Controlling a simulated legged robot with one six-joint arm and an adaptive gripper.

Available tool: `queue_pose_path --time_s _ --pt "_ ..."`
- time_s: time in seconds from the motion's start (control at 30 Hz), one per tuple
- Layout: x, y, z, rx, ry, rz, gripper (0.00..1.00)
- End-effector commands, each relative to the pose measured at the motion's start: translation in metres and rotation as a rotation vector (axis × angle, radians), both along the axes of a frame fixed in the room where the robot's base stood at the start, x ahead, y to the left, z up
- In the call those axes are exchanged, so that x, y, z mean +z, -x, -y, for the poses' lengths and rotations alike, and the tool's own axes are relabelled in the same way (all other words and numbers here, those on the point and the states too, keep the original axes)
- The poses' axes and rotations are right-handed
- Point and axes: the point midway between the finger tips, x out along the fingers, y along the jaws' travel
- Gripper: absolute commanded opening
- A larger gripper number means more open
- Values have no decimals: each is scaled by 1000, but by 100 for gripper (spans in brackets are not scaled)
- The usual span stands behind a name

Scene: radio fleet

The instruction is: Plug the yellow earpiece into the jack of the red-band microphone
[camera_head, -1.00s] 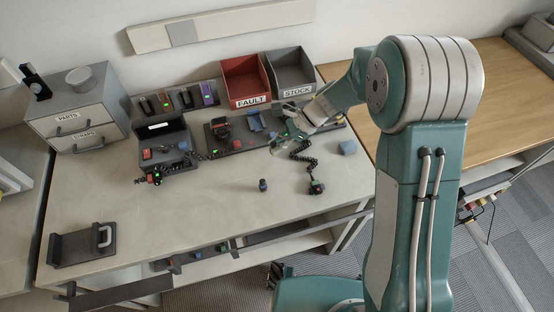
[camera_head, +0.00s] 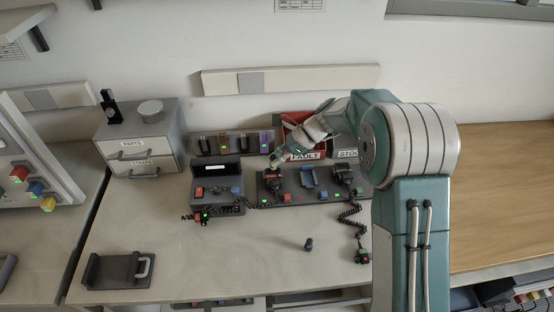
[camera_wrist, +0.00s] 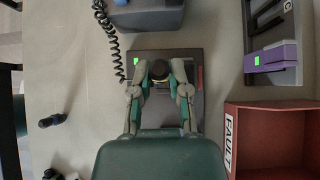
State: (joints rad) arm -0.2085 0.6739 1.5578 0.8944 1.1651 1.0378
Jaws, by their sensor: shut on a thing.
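My gripper (camera_wrist: 160,78) is shut on a small dark round piece with a yellow edge (camera_wrist: 160,83), which fits the yellow earpiece; the fingers hide most of it. In the head view my gripper (camera_head: 279,161) is low over the left end of a dark tray (camera_head: 290,202), at a dark upright unit (camera_head: 270,181). I cannot tell whether the held piece touches that unit. A small device with red and a green light (camera_head: 201,216) hangs on a coiled cord at the left; it may be the red-band microphone, but its band and jack are not clear.
A blue cradle (camera_head: 308,178) and another dark unit (camera_head: 344,177) stand on the tray; its coiled cord (camera_head: 350,214) runs to a device (camera_head: 362,256). The red FAULT bin (camera_head: 304,155) is behind.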

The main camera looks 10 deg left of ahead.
Motion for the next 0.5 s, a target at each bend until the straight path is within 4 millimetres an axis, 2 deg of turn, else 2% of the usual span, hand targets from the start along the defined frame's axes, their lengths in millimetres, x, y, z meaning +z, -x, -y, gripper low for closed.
queue_pose_path --time_s 0.27,0.5 --pt "-8 0 1 -4 -1 2 0" --pt "-27 0 0 -4 0 1 0"
